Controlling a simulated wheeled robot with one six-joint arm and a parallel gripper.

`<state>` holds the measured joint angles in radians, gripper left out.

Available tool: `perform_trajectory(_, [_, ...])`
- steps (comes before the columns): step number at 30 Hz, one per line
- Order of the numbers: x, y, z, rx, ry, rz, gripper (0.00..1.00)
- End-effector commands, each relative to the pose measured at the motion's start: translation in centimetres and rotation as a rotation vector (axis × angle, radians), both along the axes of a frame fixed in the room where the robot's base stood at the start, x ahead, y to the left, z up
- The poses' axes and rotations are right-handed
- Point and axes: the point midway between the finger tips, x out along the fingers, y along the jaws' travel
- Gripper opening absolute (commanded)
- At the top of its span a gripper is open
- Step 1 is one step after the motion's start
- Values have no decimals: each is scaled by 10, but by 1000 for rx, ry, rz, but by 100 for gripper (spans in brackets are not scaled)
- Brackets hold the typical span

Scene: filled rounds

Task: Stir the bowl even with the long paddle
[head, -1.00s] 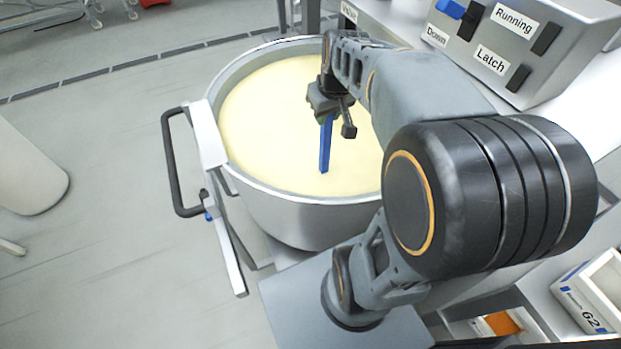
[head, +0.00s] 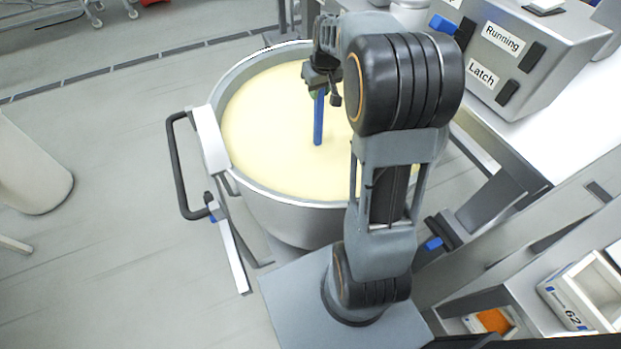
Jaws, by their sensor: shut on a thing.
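The bowl (head: 290,207) is a large round steel vessel in the middle of the head view, filled with a smooth pale yellow mass (head: 265,130). The long paddle (head: 319,118) is a blue bar that hangs nearly upright, its lower end in or at the surface of the mass. My gripper (head: 321,86) is above the bowl, shut on the upper part of the paddle. The paddle's top is hidden by the gripper, and my arm covers the bowl's right side.
A black handle (head: 172,165) on a white bracket sticks out left of the bowl. A grey control box (head: 510,50) with "Running" and "Latch" labels stands on the bench at right. A white box (head: 580,290) sits on a shelf at lower right.

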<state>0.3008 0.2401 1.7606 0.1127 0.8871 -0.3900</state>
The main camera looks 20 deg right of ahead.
Motion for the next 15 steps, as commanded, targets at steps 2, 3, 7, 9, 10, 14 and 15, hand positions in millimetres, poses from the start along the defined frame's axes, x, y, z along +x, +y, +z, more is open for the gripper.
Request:
perform_trajectory(2, [14,12,3,0,-1,4,2])
perform_trajectory(3, [20,16,3,-1,0,4,2])
perform_trajectory(7, [38,30,3,-1,-1,3,2])
perform_trajectory(9, [46,36,3,-1,-1,2,2])
perform_trajectory(10, [48,38,3,0,-1,1,2])
perform_trajectory(14, [55,43,2,-1,-1,0,2])
perform_trajectory(15, [55,44,1,-1,-2,0,2])
